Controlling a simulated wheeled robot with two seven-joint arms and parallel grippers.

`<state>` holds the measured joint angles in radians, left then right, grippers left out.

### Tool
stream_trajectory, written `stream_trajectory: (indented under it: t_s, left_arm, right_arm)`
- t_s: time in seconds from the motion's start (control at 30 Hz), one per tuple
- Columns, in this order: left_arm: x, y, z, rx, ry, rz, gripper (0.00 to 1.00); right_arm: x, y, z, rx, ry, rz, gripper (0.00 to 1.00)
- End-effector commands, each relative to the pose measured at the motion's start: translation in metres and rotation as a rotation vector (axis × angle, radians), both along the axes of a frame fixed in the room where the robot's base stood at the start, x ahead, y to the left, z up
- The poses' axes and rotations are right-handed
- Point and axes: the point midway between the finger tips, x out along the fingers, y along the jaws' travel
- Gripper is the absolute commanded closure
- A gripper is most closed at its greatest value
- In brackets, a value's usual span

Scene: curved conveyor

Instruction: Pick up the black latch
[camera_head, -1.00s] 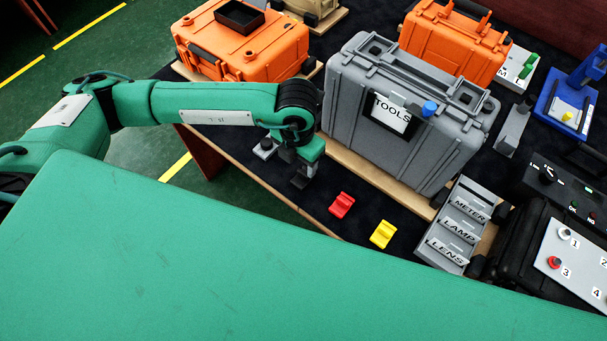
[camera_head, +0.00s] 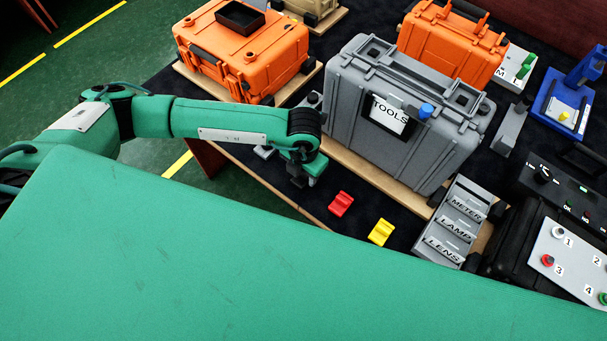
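My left gripper (camera_head: 300,179) points down at the table's near edge, in front of the grey tools case (camera_head: 405,165). Its dark fingertips are small and blend into the dark table top, so I cannot tell whether they are open or shut. I cannot make out the black latch clearly; a dark shape at the fingertips could be the latch or the fingers themselves. A red latch-like piece (camera_head: 341,204) and a yellow one (camera_head: 381,232) lie to the right of the gripper, apart from it. My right gripper is not in view.
A small grey piece (camera_head: 264,152) lies left of the gripper. Orange cases stand at the back left (camera_head: 243,59) and back right (camera_head: 452,45). A grey labelled rack (camera_head: 454,222) and a white button panel (camera_head: 572,262) are at the right.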

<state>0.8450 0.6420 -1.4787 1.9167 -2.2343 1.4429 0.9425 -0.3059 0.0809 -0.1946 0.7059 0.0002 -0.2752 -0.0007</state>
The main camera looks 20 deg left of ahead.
Motion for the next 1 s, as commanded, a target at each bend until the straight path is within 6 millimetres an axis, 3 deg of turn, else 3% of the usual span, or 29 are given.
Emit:
stream_trajectory:
  t_s: [0.03,0.13,0.57,0.77,1.0]
  left_arm:
    - [0.000,0.000,0.000,0.000,0.000,0.000,0.66]
    - [0.000,0.000,0.000,0.000,0.000,0.000,0.85]
    - [0.001,0.000,0.008,0.001,-0.001,0.001,0.87]
    - [0.001,0.000,0.037,-0.001,-0.004,0.000,0.87]
    - [0.001,0.000,0.102,-0.002,-0.007,-0.002,0.87]
  right_arm:
    - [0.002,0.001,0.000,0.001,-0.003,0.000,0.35]
    - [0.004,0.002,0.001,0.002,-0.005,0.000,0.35]
    - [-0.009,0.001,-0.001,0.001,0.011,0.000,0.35]
    - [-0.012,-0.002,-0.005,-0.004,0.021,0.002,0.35]
    - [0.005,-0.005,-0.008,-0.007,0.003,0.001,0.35]
